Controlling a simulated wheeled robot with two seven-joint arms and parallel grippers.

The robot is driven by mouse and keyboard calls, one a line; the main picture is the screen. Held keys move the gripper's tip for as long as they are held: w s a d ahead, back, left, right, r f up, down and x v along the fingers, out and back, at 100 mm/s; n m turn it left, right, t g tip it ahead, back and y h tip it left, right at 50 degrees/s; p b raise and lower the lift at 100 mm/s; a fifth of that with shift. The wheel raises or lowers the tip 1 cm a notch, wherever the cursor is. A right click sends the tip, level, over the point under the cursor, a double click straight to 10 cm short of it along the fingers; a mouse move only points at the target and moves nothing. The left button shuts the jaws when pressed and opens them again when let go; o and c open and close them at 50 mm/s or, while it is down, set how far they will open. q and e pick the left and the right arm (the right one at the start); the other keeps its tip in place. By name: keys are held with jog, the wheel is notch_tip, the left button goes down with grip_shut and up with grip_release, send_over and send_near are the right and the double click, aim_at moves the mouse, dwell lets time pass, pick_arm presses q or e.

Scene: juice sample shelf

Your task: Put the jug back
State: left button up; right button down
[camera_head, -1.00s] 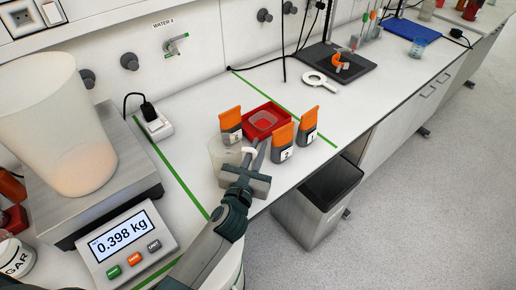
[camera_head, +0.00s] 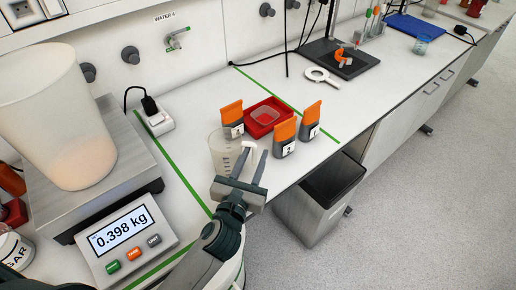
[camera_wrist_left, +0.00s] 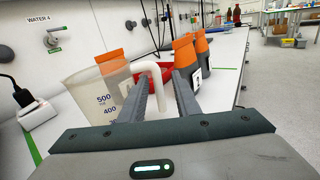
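The clear jug (camera_head: 224,150) with a white handle stands on the white counter, inside the area marked by green lines. In the left wrist view the jug (camera_wrist_left: 98,92) shows its printed scale, and its handle (camera_wrist_left: 156,70) lies ahead of and partly between the fingers. My left gripper (camera_head: 252,158) is open, at the handle side of the jug. Its fingers (camera_wrist_left: 163,92) are spread with a gap; I cannot tell whether they touch the handle. My right gripper is not in view.
Orange-topped numbered containers (camera_head: 284,138) and a red tray (camera_head: 262,118) stand close behind and right of the jug. A scale (camera_head: 130,233) reading 0.398 kg carries a large translucent bucket (camera_head: 50,120) at left. A bin (camera_head: 318,200) stands below the counter's edge.

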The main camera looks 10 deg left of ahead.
pick_arm(q)
jog(key=s, duration=0.3)
jog(key=s+b, duration=0.1)
jog(key=s, duration=0.2)
jog(key=shift+s+a, duration=0.2)
jog(key=shift+s, duration=0.05)
jog(key=shift+r, duration=0.15)
